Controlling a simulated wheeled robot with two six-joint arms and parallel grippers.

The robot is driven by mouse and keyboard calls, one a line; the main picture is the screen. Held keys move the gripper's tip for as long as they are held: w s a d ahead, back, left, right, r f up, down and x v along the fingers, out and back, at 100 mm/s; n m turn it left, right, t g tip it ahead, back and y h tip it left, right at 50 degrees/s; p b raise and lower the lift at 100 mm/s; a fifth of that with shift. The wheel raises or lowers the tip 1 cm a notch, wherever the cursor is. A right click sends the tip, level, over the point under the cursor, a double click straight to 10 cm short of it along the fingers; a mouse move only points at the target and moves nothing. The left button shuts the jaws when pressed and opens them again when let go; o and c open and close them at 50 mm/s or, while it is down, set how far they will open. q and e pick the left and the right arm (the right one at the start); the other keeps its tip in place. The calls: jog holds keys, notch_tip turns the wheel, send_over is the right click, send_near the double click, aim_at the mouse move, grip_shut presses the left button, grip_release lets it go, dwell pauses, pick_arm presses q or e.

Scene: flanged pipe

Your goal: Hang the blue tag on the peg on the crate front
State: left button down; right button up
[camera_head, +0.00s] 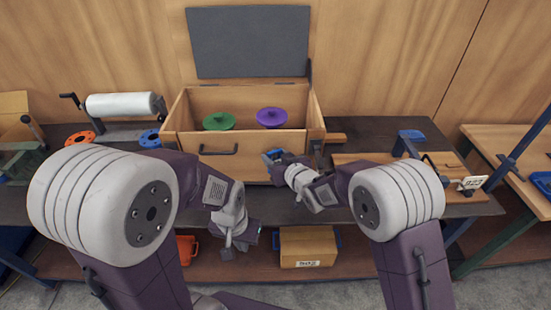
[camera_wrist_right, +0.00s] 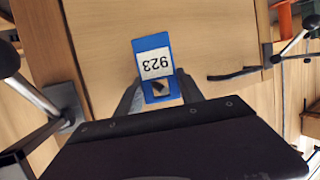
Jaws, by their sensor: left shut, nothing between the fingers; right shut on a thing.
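The blue tag (camera_wrist_right: 151,46) has a white label reading 923, upside down in the right wrist view. My right gripper (camera_wrist_right: 160,92) is shut on the tag's lower part. A hole with something dark in it shows there; I cannot tell whether that is the peg. In the head view the tag (camera_head: 273,154) is a small blue patch at the tip of my right gripper (camera_head: 279,163), close to the wooden crate's front (camera_head: 240,165). The peg is not clearly seen. My left gripper (camera_head: 229,247) is shut and empty, low in front of the table edge.
The crate's lid (camera_head: 248,42) stands open; a green disc (camera_head: 219,121) and a purple disc (camera_head: 271,117) are inside. A dark handle (camera_head: 218,151) sits on the crate front. A white roll (camera_head: 121,105) is left, a wooden board (camera_head: 350,160) right.

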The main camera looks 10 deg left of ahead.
jog(key=shift+w+r, duration=0.1)
dwell(0.3)
jog(key=o, duration=1.4)
jog(key=shift+r, duration=0.15)
jog(key=shift+s+d+f+b, duration=0.1)
jog(key=shift+s+f+b, duration=0.05)
jog(key=shift+f+b, duration=0.4)
jog(key=shift+s+d+f+b, duration=0.1)
jog(key=shift+s+f+b, duration=0.05)
jog(key=shift+f+b, duration=1)
jog(key=shift+f, duration=0.3)
